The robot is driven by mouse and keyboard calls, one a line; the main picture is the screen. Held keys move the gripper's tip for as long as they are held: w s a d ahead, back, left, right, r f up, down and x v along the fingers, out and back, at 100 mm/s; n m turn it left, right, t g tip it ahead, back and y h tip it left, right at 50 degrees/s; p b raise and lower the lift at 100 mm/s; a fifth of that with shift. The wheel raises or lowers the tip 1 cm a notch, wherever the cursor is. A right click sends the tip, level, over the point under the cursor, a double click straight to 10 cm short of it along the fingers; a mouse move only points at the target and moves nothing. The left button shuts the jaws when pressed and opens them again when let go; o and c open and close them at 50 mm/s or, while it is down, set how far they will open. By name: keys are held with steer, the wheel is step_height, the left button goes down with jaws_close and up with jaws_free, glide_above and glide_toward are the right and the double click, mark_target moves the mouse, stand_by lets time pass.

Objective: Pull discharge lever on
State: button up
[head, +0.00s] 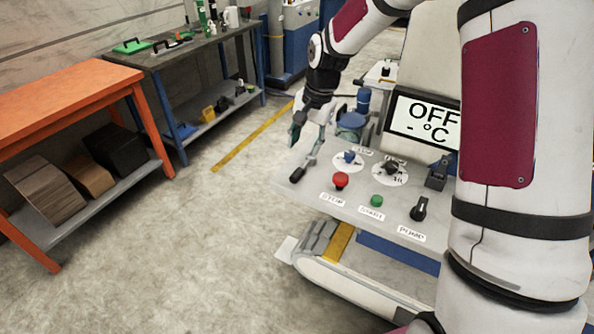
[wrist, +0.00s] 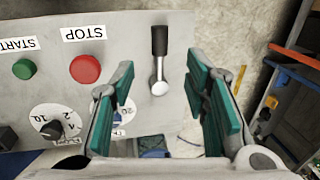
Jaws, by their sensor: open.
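The lever (head: 309,161) has a black handle and a metal shank, and sits at the left end of the machine's light grey control panel (head: 317,184). In the wrist view the lever (wrist: 159,42) points away from my gripper, its metal base between the two green-padded fingers in the picture. My gripper (head: 308,131) is over the left end of the panel, by the lever. The wrist view shows the gripper (wrist: 161,85) open, with a gap on both sides of the lever. I cannot tell the height between fingers and panel.
The panel also has a red STOP button (head: 341,180), a green START button (head: 376,200), a black PUMP knob (head: 418,208) and dial knobs. The display (head: 425,122) reads OFF. An orange bench (head: 60,95) and a grey workbench (head: 165,60) stand left; the floor between is clear.

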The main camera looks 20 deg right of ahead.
mark_target(297, 173)
steer(key=f, duration=0.4)
steer(key=w+a+f, duration=0.1)
steer(key=f, duration=0.6)
steer(key=shift+w+a+f+p, duration=0.3)
steer(key=shift+p, duration=0.1)
jaws_close()
